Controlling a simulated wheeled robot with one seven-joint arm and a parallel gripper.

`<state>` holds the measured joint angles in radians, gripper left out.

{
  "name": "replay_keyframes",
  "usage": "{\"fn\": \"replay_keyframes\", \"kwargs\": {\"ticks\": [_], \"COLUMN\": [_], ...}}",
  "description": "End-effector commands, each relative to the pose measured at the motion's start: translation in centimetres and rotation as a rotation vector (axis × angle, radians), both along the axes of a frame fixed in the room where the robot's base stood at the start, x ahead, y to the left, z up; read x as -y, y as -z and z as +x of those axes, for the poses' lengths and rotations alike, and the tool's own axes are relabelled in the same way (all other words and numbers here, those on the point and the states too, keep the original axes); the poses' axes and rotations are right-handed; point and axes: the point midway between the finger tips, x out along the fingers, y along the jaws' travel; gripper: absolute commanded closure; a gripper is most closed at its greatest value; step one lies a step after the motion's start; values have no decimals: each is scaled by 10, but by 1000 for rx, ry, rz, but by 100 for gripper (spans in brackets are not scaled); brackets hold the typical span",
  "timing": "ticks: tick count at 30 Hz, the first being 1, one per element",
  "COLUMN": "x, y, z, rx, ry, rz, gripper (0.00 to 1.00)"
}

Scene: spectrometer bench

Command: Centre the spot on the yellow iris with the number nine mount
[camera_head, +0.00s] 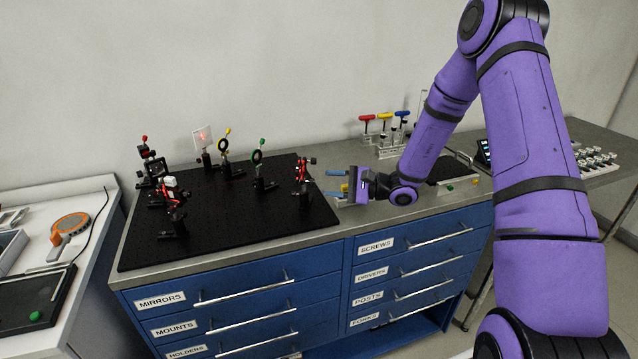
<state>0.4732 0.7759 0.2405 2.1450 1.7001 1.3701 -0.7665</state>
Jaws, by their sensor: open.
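The yellow iris (224,145), a dark ring with a yellow lever on a black post, stands at the back of the black breadboard (225,235). A red spot shows on a white card (202,139) just left of it. Whether any spot falls on the iris is too small to tell. Mounts with red parts stand at the breadboard's right (302,172) and left (170,188). Their numbers cannot be read, so I cannot tell which is number nine. My gripper (334,184) is open, right of the breadboard and apart from the right mount, its blue fingertips pointing left.
A green-levered iris (258,157) stands between the yellow iris and the right mount. Another dark mount (150,160) stands at the back left. A rack of coloured-handled drivers (388,150) is behind my arm. Blue drawers (240,310) are below. A side bench (95,215) is at left.

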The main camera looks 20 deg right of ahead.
Motion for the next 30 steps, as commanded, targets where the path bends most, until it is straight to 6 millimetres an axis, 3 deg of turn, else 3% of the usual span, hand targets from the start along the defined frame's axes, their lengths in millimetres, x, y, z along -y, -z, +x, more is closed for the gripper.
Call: {"fn": "replay_keyframes", "kwargs": {"ticks": [3,10,30], "x": [21,47,52], "y": [0,0,-1], "z": [-10,-24,-28], "rx": [-1,-1,0], "ry": [3,1,-4], "rz": [0,0,-2], "gripper": [56,56,56]}}
